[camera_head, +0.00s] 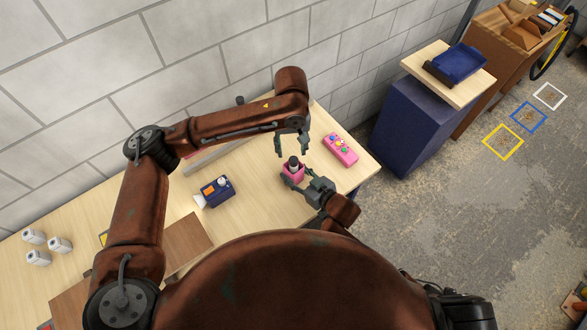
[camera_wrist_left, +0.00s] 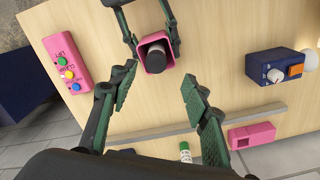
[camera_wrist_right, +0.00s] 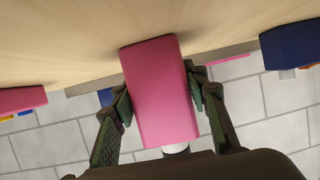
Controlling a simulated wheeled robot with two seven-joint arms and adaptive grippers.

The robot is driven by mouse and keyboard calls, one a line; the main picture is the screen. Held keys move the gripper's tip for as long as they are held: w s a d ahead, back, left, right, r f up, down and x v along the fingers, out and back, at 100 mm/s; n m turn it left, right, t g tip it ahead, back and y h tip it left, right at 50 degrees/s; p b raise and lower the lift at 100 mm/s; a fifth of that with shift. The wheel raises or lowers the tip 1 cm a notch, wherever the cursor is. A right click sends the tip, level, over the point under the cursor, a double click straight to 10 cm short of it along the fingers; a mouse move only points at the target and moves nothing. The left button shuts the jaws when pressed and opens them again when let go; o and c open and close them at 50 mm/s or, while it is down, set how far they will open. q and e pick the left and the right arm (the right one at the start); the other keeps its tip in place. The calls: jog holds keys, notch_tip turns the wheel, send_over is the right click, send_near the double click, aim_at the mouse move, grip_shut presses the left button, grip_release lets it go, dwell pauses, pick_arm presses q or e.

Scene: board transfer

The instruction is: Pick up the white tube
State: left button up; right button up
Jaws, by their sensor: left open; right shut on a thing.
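A pink open-topped holder (camera_head: 292,176) stands near the table's right end, with a dark-capped tube (camera_head: 294,162) upright in it. In the left wrist view the dark round cap (camera_wrist_left: 156,52) shows inside the holder's square mouth. In the right wrist view a short white part of the tube (camera_wrist_right: 176,149) sticks out past the holder's end; the rest is hidden inside. My right gripper (camera_head: 311,186) is shut on the pink holder, a finger on each side. My left gripper (camera_head: 292,151) is open and empty, just above the cap, fingers pointing down.
A pink button box (camera_head: 340,150) lies right of the holder. A dark blue device (camera_head: 216,191) lies to the left, and white containers (camera_head: 38,258) farther left. A small green-and-white bottle (camera_wrist_left: 185,151) stands by a grey rail. A blue tray (camera_head: 458,63) sits on a separate stand.

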aim_at(294, 159)
pick_arm(q)
jog(key=f, duration=0.7)
jog(key=shift+d+f, duration=0.3)
grip_shut()
dwell(0.4)
